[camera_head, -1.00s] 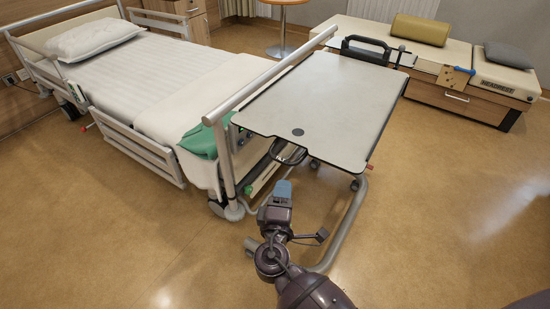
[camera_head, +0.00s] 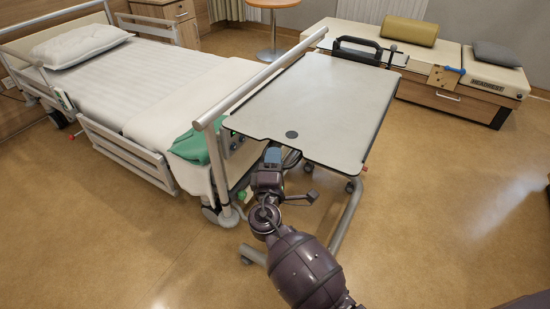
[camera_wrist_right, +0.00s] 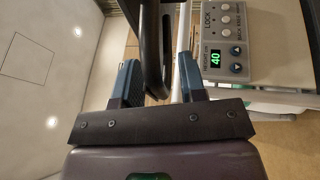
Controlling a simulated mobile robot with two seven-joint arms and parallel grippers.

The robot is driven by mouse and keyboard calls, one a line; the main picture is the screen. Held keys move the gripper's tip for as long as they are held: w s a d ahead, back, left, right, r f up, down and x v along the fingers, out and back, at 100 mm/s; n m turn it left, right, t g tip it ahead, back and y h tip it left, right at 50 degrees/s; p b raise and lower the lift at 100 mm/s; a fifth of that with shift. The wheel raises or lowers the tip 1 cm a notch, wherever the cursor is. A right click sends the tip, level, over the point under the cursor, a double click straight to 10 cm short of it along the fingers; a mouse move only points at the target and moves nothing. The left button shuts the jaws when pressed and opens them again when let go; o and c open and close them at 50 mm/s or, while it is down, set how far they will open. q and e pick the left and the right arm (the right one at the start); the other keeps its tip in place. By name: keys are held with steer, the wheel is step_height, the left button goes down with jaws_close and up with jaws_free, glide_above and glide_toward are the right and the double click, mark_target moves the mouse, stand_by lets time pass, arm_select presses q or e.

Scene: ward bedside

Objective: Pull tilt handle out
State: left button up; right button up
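The tilt handle, a black loop (camera_wrist_right: 155,82), hangs beside the overbed table top in the right wrist view. In the head view it shows only partly, as a dark piece under the near edge of the grey table top (camera_head: 318,105). My right gripper (camera_head: 273,155) is at that edge, below the table top. In the right wrist view my right gripper (camera_wrist_right: 158,78) is open, with its two blue-grey fingers on either side of the loop's lower end. Whether a finger touches the loop is unclear. My left gripper is not in view.
The bed's foot rail (camera_head: 250,88) runs close along the table's left. A control panel (camera_wrist_right: 225,40) reading 40 is right of the fingers in the wrist view. A green cloth (camera_head: 190,147) lies on the bed. The floor right of the table is clear.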

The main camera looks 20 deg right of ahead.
steer(key=shift+w+d, duration=0.2)
steer(key=shift+w, duration=0.1)
jaws_close()
